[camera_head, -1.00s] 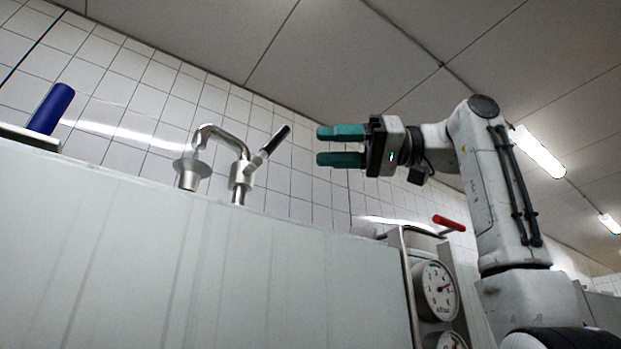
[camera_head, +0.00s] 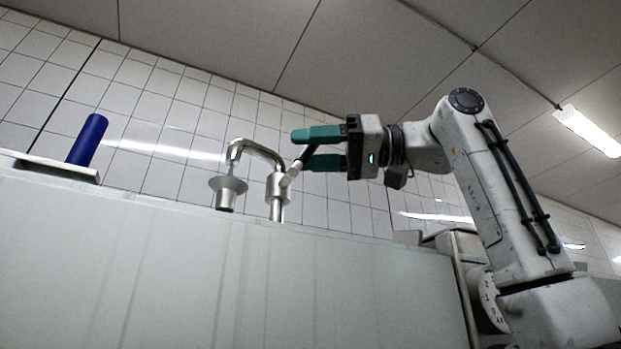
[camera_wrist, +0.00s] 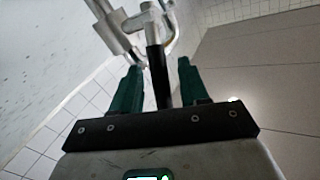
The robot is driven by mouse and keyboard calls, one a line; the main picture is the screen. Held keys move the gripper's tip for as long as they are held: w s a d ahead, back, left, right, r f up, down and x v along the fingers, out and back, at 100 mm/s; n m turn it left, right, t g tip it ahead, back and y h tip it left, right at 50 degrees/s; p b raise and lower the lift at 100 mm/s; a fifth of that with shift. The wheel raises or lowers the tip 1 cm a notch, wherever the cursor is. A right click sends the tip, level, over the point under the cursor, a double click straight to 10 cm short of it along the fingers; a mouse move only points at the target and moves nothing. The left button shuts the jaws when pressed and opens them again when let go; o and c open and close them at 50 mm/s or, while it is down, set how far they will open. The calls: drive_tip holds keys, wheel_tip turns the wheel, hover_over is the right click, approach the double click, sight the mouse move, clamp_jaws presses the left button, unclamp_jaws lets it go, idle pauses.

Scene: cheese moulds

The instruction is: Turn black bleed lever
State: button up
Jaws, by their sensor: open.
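The black bleed lever (camera_head: 305,156) is a dark handle slanting up and right from a steel tap (camera_head: 272,180) with a curved spout. My gripper (camera_head: 318,149) has green fingers and points left, its fingertips at the lever in the head view. In the wrist view the lever (camera_wrist: 157,76) stands between the two fingers of my open gripper (camera_wrist: 155,85), with a gap visible on both sides. The steel tap (camera_wrist: 115,28) shows beyond the fingertips. The head view hides part of the lever behind the fingers.
A blue cylinder (camera_head: 87,139) stands on a pale ledge (camera_head: 50,168) at the left. A large pale panel (camera_head: 150,260) fills the front below the tap. A dial gauge (camera_head: 487,298) is partly hidden behind my arm. The tiled wall is behind.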

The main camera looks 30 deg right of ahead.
drive_tip(key=shift+a, duration=0.1)
drive_tip(key=shift+c, duration=0.3)
clamp_jaws()
idle(0.4)
